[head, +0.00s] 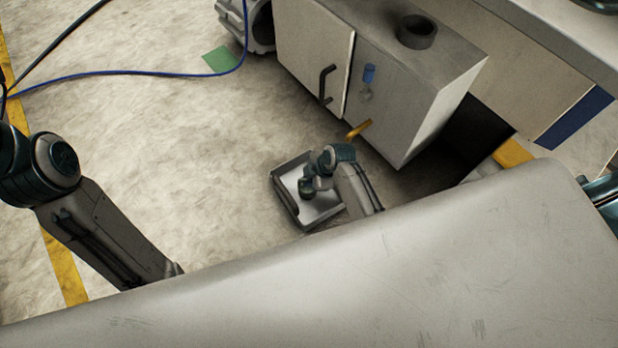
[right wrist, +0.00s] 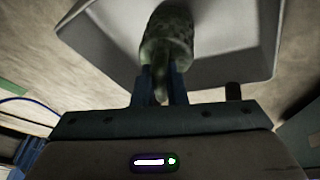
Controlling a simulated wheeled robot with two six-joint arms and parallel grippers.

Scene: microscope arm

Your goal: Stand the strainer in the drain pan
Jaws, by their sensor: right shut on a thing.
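The drain pan (head: 284,203) is a shallow grey square tray on the floor in front of the cabinet. Its pale inside and sloping walls fill the top of the right wrist view (right wrist: 225,62). My right gripper (head: 306,188) is over the pan, pointing down. In the right wrist view its two fingers (right wrist: 161,82) are shut on the narrow end of the strainer (right wrist: 167,38), a mottled grey-green cylinder. The strainer's wide end points into the pan. I cannot tell whether it touches the pan floor. In the head view my gripper hides the strainer. My left gripper is out of view.
A large grey surface (head: 330,290) covers the foreground. A blue cable (head: 130,72) crosses the open floor at left.

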